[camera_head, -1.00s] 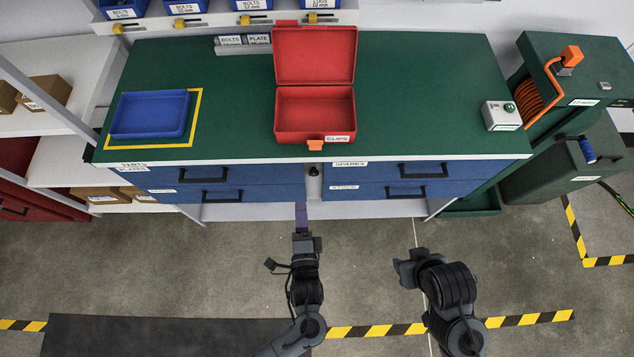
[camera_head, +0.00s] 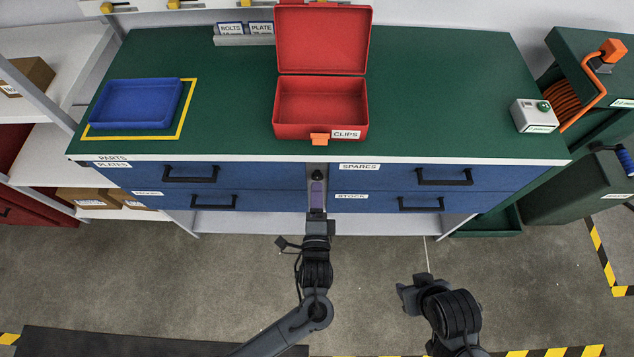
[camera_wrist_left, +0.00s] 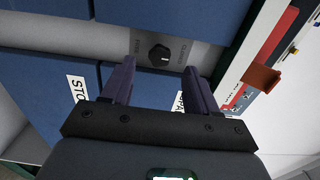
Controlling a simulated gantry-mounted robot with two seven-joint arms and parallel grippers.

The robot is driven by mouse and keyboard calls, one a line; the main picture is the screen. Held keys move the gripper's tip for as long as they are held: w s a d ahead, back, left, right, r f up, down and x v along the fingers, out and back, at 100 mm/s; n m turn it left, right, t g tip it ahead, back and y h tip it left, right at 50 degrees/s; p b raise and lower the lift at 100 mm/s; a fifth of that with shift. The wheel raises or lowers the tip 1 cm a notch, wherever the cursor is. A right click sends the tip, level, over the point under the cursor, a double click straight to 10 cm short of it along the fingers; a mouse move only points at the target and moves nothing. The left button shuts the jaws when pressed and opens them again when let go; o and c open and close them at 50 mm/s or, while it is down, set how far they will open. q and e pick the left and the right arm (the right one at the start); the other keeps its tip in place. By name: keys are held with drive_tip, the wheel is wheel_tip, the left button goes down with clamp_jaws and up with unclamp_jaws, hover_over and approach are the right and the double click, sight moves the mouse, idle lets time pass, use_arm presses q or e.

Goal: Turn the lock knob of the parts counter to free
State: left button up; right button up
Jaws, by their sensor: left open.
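The lock knob (camera_wrist_left: 159,53) is a small black round knob with a light pointer mark, on the grey strip between the blue drawers of the parts counter (camera_head: 250,159). In the head view the knob (camera_head: 317,174) shows just beyond my left gripper (camera_head: 317,193). My left gripper is open and empty, its purple fingers spread to either side of the knob in the left wrist view; contact is not visible. My right gripper (camera_head: 408,293) hangs over the floor, away from the counter; its jaws are unclear.
An open red clips box (camera_head: 320,105) stands on the green top above the knob. A blue tray (camera_head: 135,104) lies at left, a white box with a green button (camera_head: 534,115) at right. Black drawer handles (camera_head: 190,178) stick out on both sides. The floor in front is clear.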

sight(317, 179)
use_arm(q)
drive_tip(key=shift+w+b, duration=0.65)
drive_tip(key=shift+w, duration=1.7)
drive_tip(key=shift+d, duration=0.1)
drive_tip(key=c, duration=1)
drive_tip(key=shift+r+p, duration=0.15)
drive_tip(key=shift+p, duration=0.5)
drive_tip(key=shift+c, duration=0.2)
drive_tip(key=m+p, duration=0.4)
drive_tip(key=p, duration=0.2)
drive_tip(key=shift+r, duration=0.1)
drive_tip(key=shift+f+m+p, duration=0.2)
drive_tip(key=shift+m+p, duration=1.1)
drive_tip(key=shift+m, duration=0.1)
drive_tip(key=o, duration=1)
